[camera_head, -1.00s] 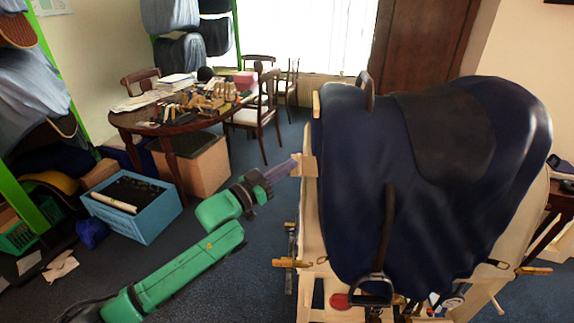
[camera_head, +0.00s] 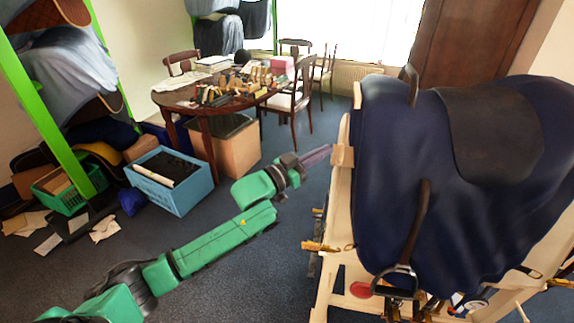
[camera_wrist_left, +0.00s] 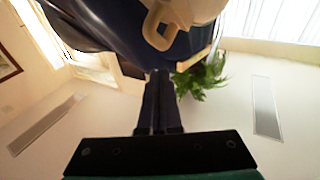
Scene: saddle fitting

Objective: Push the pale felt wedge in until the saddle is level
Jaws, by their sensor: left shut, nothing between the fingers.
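The dark blue saddle (camera_head: 450,190) sits on a pale wooden stand (camera_head: 338,215) at the right of the head view. A small pale block (camera_head: 342,157), which looks like the felt wedge, sticks out at the saddle's left end. My left gripper (camera_head: 326,152) is shut and empty, its tips at or very near the block's left side; contact cannot be told. In the left wrist view the closed fingers (camera_wrist_left: 160,105) point up toward the dark saddle underside (camera_wrist_left: 110,25) and a pale looped piece (camera_wrist_left: 158,28). How deep the wedge sits is hidden. My right gripper is not in view.
A stirrup (camera_head: 398,275) hangs on the saddle's near side. Wooden clamps (camera_head: 320,247) stick out from the stand. A round table (camera_head: 195,105) with tools, chairs and a blue box (camera_head: 170,185) stand behind my left arm. Carpet between is clear.

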